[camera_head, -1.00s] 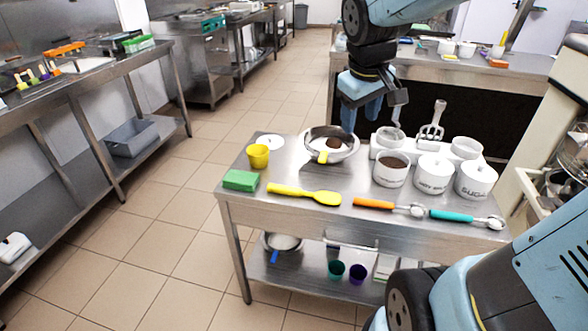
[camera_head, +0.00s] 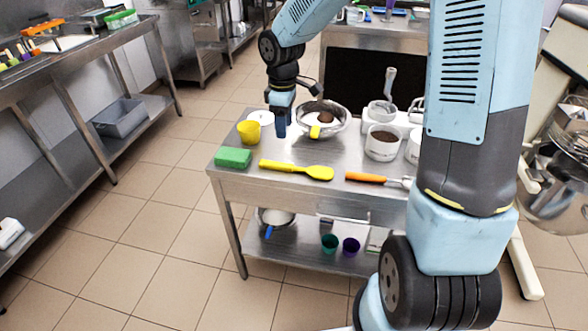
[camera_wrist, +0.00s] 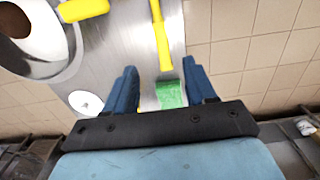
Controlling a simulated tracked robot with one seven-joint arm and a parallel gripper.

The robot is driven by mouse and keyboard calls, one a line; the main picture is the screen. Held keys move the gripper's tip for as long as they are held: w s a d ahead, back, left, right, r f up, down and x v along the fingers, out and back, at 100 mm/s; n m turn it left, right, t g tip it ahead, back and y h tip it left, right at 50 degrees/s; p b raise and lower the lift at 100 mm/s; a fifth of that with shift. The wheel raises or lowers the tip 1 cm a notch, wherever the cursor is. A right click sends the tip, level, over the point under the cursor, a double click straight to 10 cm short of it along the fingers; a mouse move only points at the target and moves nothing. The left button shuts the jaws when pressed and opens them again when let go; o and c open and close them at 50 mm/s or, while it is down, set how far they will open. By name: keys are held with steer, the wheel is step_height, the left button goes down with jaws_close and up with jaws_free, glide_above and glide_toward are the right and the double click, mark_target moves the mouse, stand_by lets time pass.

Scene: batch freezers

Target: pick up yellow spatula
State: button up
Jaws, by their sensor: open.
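The yellow spatula (camera_head: 296,170) lies flat on the steel table, its broad end to the right in the head view. My gripper (camera_head: 281,122) is open and empty above the table, behind the spatula, between the yellow cup and the metal bowl. The spatula's broad end is out of the wrist view.
The green sponge (camera_head: 233,157) and yellow cup (camera_head: 249,132) are on the left of the table. The metal bowl (camera_head: 334,129) holds a yellow-handled tool. An orange-handled scoop (camera_head: 366,178) lies right of the spatula. White containers (camera_head: 383,149) stand behind it. My arm covers the table's right side.

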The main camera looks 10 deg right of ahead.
mark_target(285, 164)
step_height(285, 164, down, 14)
steer(key=shift+w, duration=0.1)
stand_by(0.7)
steer(key=shift+c, duration=0.3)
jaws_close()
